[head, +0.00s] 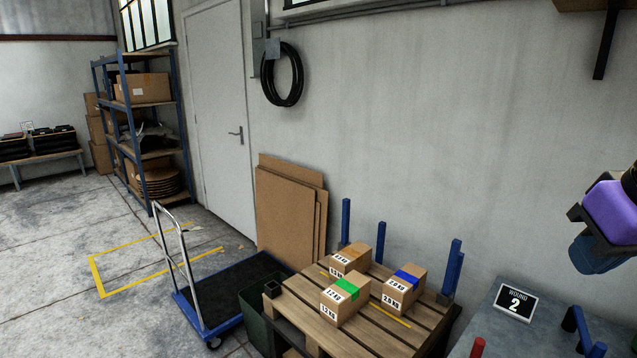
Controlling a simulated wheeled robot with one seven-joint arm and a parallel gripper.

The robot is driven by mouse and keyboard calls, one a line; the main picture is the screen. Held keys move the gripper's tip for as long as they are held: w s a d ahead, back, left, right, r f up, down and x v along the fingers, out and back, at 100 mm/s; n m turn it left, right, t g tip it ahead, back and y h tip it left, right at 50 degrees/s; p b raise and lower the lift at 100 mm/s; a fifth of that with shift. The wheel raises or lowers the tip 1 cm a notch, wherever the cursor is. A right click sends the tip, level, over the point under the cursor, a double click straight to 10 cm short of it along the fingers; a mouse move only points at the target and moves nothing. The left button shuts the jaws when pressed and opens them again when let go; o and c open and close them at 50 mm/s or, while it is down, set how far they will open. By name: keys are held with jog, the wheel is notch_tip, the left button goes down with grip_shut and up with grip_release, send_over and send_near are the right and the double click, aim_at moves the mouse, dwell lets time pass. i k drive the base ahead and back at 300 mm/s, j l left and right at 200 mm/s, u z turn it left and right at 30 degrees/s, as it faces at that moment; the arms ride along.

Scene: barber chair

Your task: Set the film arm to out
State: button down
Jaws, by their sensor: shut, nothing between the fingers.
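I cannot pick out the film arm with certainty in the head view, nor tell its setting. A blue bar-like part (575,320) lies on the grey table at the lower right, partly cut off by the frame edge. A purple block with black brackets and a dark blue rounded part (608,212) hangs at the right edge; I cannot tell whether it belongs to my arm. My gripper's fingers do not show.
A wooden pallet (378,338) bears cartons with green and blue tape; blue posts (346,220) stand around it. A blue trolley (222,300) is left, with open floor beyond.

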aim_at(584, 348)
jog(key=i+j, duration=0.1)
jog(key=j, duration=0.2)
jog(key=i+j, duration=0.1)
jog(key=j, duration=0.15)
jog(key=i+j, duration=0.1)
jog(key=j, duration=0.2)
jog(key=i+j+z, duration=0.1)
jog(key=j+z, duration=0.95)
jog(key=z, duration=0.5)
